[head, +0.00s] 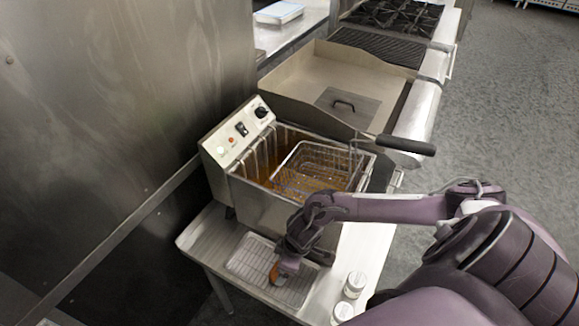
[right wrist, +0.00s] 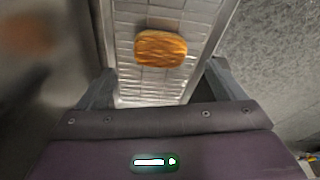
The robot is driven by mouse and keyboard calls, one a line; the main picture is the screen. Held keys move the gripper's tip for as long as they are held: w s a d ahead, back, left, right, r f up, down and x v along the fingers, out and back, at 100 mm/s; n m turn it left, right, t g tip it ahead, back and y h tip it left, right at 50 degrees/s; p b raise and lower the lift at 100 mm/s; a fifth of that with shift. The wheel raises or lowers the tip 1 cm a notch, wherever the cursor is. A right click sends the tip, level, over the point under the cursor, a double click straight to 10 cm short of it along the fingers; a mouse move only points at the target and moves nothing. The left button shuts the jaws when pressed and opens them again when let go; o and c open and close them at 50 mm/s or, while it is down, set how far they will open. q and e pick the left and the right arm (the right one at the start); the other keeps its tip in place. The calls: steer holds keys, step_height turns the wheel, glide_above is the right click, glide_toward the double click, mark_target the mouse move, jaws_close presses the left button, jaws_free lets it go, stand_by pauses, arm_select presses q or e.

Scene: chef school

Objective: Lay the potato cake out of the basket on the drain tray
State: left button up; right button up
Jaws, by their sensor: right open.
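The potato cake (head: 274,272) is a golden-brown patty on the metal drain tray (head: 247,256), partly hidden by my right gripper (head: 287,268) in the head view. In the right wrist view the cake (right wrist: 160,49) lies flat on the gridded tray (right wrist: 133,84), beyond the fingertips. My right gripper (right wrist: 162,82) is open and empty, with one finger on each side of the tray's width in that view. The wire basket (head: 313,170) sits in the fryer, and no cake shows in its visible part. My left gripper is out of view.
The steel fryer (head: 262,195) with brown oil stands behind the tray. The basket's black handle (head: 406,145) sticks out to the right. Two small white-lidded jars (head: 349,292) stand right of the tray on the counter. A metal wall (head: 110,110) closes the left side.

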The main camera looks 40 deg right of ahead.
steer(key=v, duration=0.6)
steer(key=shift+s, duration=0.1)
stand_by(0.4)
